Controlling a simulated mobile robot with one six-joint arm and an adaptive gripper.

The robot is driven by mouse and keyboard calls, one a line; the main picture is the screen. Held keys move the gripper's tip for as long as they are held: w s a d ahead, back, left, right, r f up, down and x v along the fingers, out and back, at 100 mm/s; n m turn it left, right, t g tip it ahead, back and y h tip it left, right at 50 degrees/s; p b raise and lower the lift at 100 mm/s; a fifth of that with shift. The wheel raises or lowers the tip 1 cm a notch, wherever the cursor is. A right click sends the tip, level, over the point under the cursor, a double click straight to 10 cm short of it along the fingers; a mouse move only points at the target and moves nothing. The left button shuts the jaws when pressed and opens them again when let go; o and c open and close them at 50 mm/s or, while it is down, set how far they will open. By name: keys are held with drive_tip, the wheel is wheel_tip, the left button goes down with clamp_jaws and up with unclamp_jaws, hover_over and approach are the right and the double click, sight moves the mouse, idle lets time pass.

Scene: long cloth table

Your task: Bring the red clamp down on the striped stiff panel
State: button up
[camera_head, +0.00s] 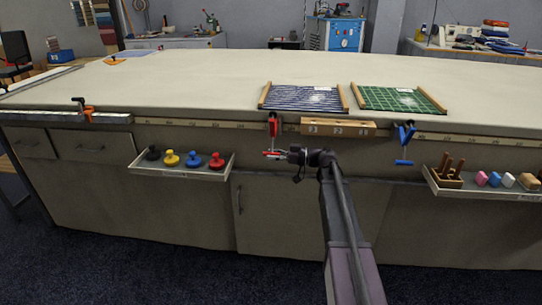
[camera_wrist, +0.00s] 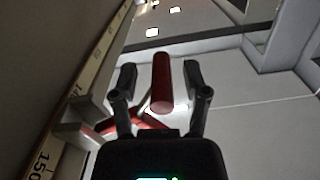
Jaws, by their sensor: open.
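The red clamp (camera_head: 273,127) is on the table's front edge, just below the left part of the striped panel (camera_head: 300,98), which lies flat between two wooden side strips. The clamp's red handle (camera_head: 271,154) sticks out low under the edge. My gripper (camera_head: 289,155) is at the handle's right in the head view. In the wrist view my gripper (camera_wrist: 160,72) is open, with the red handle bar (camera_wrist: 162,88) between its two fingers and a visible gap on each side. The clamp's jaw contact with the panel is too small to tell.
A green checked panel (camera_head: 402,99) lies to the right, with a blue clamp (camera_head: 404,141) at the edge. A numbered wooden block (camera_head: 338,127) sits beside the red clamp. Trays of knobs (camera_head: 182,173) and tools (camera_head: 485,190) jut out from the front. An orange clamp (camera_head: 88,114) is far left.

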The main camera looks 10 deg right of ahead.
clamp_jaws()
drive_tip(key=shift+a+r, duration=0.1)
drive_tip(key=shift+a, duration=0.05)
